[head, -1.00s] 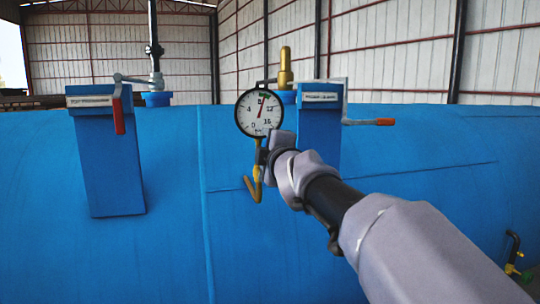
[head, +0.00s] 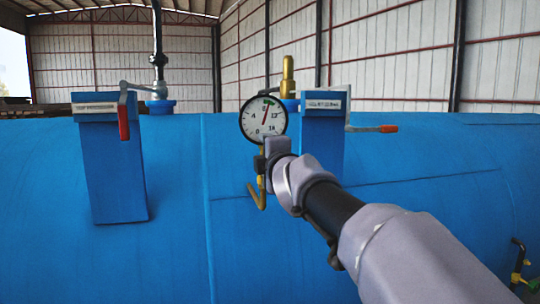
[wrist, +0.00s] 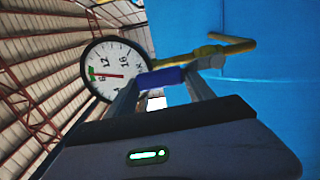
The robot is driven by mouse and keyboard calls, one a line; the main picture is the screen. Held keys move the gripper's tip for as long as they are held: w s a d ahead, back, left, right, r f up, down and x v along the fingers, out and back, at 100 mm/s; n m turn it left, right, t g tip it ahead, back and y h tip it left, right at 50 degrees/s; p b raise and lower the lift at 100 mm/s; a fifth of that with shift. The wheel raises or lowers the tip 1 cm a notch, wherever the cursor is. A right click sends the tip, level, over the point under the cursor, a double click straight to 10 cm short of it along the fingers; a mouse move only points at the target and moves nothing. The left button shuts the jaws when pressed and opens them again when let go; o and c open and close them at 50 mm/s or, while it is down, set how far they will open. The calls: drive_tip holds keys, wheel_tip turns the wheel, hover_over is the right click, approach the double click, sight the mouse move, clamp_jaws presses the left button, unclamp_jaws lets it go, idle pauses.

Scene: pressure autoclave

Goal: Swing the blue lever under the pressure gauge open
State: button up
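The round white pressure gauge (head: 263,117) stands in front of the blue vessel, with a bent brass pipe (head: 257,194) below it. In the wrist view the gauge (wrist: 112,69) is at upper left and the brass pipe (wrist: 215,46) at upper right. The blue lever (wrist: 162,77) lies crosswise between my fingertips, beside the brass fitting. My gripper (head: 262,161) is just below the gauge and hides the lever in the head view. In the wrist view my gripper (wrist: 166,82) has its fingers apart, one at each end of the lever's visible part; contact is unclear.
A blue box with a red-handled lever (head: 123,122) stands at left. Another blue box (head: 324,140) stands close right of the gauge, with an orange-tipped lever (head: 388,129). A brass valve (head: 288,78) rises behind.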

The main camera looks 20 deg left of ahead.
drive_tip(key=shift+s+f, duration=0.1)
drive_tip(key=b+v, duration=0.2)
drive_tip(key=v, duration=1.5)
drive_tip(key=shift+s, duration=0.15)
